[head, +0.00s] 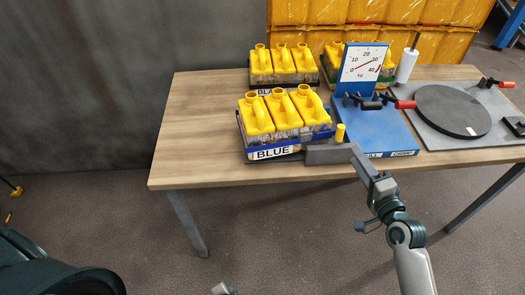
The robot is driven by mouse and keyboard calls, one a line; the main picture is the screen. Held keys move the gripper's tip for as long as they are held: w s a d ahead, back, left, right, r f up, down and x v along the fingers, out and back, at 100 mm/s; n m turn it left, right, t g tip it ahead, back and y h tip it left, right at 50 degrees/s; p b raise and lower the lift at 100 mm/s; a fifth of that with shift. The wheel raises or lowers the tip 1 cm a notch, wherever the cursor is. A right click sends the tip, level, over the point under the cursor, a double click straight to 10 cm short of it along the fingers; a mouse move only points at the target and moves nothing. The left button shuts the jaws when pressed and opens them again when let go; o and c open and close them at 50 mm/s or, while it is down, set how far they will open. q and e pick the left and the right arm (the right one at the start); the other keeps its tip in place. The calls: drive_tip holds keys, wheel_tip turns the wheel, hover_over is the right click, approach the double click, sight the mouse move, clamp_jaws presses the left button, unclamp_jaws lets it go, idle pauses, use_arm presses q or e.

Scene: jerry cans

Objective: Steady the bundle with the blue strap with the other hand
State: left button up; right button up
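The bundle with the blue strap (327,134) stands near the table's front edge. It holds three yellow jerry cans (284,114) side by side, with a white label reading BLUE (272,153) on its front. My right gripper (309,155) reaches in from the right to the bundle's front right corner. It is at or very close to the bundle; I cannot tell whether it touches. Its fingertips are too small and dark to show whether they are open or shut. My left gripper does not show; only a small grey piece of mine shows at the bottom edge.
Behind stands another bundle of yellow cans (282,62) labelled BLACK, with a green-strapped one (333,77) beside it. A blue scale (373,128) with a dial and a grey plate with a black disc (453,111) fill the right. The table's left side (198,130) is clear.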

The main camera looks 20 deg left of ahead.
use_arm(q)
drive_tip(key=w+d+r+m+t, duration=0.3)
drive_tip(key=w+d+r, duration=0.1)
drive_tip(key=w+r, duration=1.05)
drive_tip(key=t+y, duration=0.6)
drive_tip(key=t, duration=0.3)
approach(258, 109)
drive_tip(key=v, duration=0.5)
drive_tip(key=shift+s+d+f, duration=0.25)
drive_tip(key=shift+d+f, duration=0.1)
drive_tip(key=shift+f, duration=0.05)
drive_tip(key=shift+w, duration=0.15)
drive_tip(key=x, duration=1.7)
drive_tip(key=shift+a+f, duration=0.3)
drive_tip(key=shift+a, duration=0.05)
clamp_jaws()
